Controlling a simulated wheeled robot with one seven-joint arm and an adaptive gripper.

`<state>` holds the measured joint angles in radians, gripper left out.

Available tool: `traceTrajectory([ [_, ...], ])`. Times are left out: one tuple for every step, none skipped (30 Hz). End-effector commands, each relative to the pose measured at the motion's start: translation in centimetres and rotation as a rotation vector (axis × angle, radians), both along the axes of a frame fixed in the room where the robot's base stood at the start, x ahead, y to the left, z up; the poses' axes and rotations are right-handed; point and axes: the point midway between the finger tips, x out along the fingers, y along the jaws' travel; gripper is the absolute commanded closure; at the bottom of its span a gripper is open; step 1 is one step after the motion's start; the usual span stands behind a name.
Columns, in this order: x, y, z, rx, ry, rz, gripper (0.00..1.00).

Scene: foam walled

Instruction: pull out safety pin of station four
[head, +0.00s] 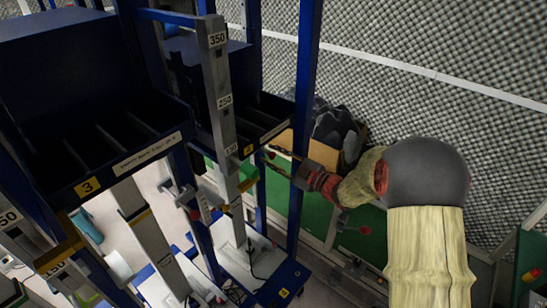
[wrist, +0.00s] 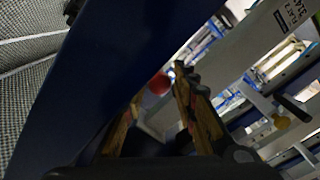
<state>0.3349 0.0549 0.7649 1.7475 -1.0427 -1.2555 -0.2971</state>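Station four is the dark blue bin unit (head: 265,118) with the yellow "4" label (head: 248,150) on its front edge. My gripper (head: 268,156) reaches in from the right, past a blue post, with its fingertips just right of that label. In the wrist view my gripper (wrist: 157,88) has its two fingers apart. A red ball-shaped knob (wrist: 159,83), apparently the safety pin's head, shows between the fingertips. A gap shows between it and the right finger; contact with the left finger cannot be told. The pin's shaft is hidden.
A blue upright post (head: 305,90) stands close beside my gripper and fills much of the wrist view (wrist: 90,80). Station three (head: 88,186) is to the left. A grey scale column (head: 222,100) stands between them. A box of dark lumps (head: 338,135) lies behind.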

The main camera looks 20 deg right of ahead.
Motion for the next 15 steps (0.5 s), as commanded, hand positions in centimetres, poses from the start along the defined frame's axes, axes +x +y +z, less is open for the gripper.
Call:
traceTrajectory([
  [0.00, -0.01, 0.01, 0.000, 0.000, 0.000, 0.72],
  [-0.01, -0.02, 0.01, 0.000, 0.000, 0.000, 0.73],
  [-0.01, -0.02, 0.01, 0.000, 0.000, 0.000, 0.75],
  [-0.01, -0.02, 0.01, 0.000, 0.000, 0.000, 0.77],
  [-0.02, -0.02, 0.01, 0.000, 0.000, 0.000, 0.79],
  [-0.02, -0.02, 0.01, 0.000, 0.000, 0.000, 0.81],
  [-0.02, -0.02, 0.01, 0.000, 0.000, 0.000, 0.83],
  [-0.02, -0.02, 0.01, 0.000, 0.000, 0.000, 0.84],
  [-0.02, -0.03, 0.00, 0.000, 0.000, 0.000, 0.87],
  [-0.02, -0.03, 0.00, 0.000, 0.000, 0.000, 0.88],
  [-0.03, -0.03, -0.01, 0.000, 0.000, 0.000, 0.90],
  [-0.03, -0.03, -0.01, 0.000, 0.000, 0.000, 0.92],
  [-0.03, -0.03, -0.01, 0.000, 0.000, 0.000, 0.94],
  [-0.03, -0.03, -0.01, 0.000, 0.000, 0.000, 0.96],
  [-0.03, -0.03, -0.01, 0.000, 0.000, 0.000, 0.98],
])
